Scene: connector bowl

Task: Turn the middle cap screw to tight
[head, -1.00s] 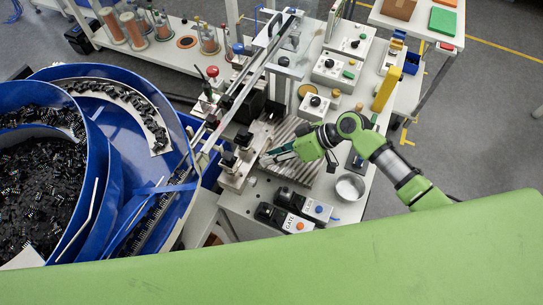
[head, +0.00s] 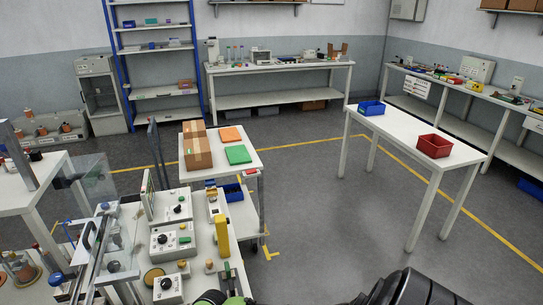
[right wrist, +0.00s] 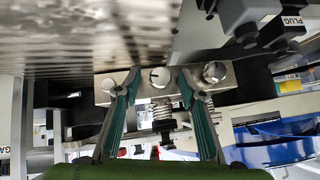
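In the right wrist view, a pale metal block (right wrist: 190,83) carries a row of slotted round cap screws. The middle cap screw (right wrist: 160,78) shows between my fingertips. The left cap screw (right wrist: 108,84) is just outside my left finger, and the right cap screw (right wrist: 214,72) is beyond the other fingertip. My right gripper (right wrist: 159,75) is open, with its two teal fingers on either side of the middle screw and gaps visible. Whether the tips reach the block is unclear. A spring (right wrist: 162,108) sits below the middle screw. My left gripper is in neither current view.
A ribbed metal surface (right wrist: 80,40) lies close at the upper left in the wrist view, and dark connector blocks (right wrist: 245,15) at the upper right. The head view shows control boxes (head: 172,238), a cart (head: 245,160) and a table with a red bin (head: 434,146).

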